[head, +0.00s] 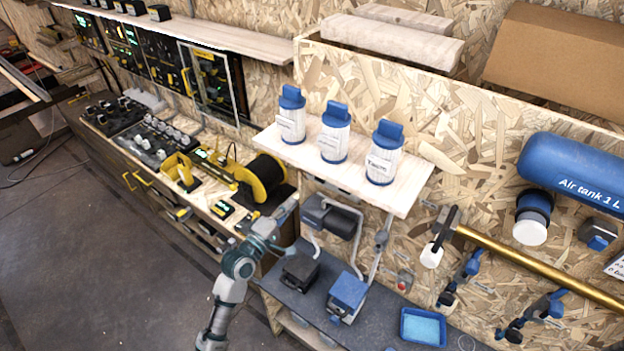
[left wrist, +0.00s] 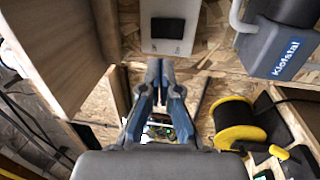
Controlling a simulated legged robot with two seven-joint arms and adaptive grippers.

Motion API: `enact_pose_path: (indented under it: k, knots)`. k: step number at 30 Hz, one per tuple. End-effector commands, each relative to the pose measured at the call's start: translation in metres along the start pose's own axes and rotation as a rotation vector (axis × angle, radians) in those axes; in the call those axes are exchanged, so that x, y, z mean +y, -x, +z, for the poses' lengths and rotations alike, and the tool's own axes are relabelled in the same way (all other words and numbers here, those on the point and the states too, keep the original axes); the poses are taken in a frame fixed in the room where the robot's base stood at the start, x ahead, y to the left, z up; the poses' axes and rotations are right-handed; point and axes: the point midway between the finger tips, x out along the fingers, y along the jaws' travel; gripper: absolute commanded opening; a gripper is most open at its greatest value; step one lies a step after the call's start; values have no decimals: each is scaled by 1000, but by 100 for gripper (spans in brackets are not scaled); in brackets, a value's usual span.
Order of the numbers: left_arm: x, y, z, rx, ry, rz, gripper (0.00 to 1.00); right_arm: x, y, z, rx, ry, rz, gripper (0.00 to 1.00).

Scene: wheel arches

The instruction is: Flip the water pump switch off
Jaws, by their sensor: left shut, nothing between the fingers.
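My left gripper (head: 291,205) reaches up beside the left end of the shelf with the white and blue bottles. In the left wrist view its blue-grey fingers (left wrist: 160,68) are together with nothing between them. A grey pump-like unit (head: 332,217) hangs on the chipboard wall just right of the gripper. A similar unit with a "Klofstal" label shows in the left wrist view (left wrist: 285,45). My right gripper is out of view.
The bottle shelf (head: 399,190) juts out right of the gripper. A black and yellow cable reel (head: 264,176) stands on the left workbench and shows in the left wrist view (left wrist: 238,122). A dark lower counter (head: 312,307) holds a black box, a blue box and a blue tray (head: 424,327).

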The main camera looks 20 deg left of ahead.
Motion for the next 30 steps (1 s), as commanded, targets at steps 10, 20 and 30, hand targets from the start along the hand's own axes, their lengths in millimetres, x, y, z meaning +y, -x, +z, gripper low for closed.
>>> enact_pose_path:
  k: [10, 20, 30]
  knots:
    - [2, -74, 0, -1, 0, 1, 0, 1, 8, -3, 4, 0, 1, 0]
    - [1, -107, 0, 0, 0, 1, 0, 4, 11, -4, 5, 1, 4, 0]
    - [0, -108, 0, 0, 0, 0, 0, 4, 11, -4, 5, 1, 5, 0]
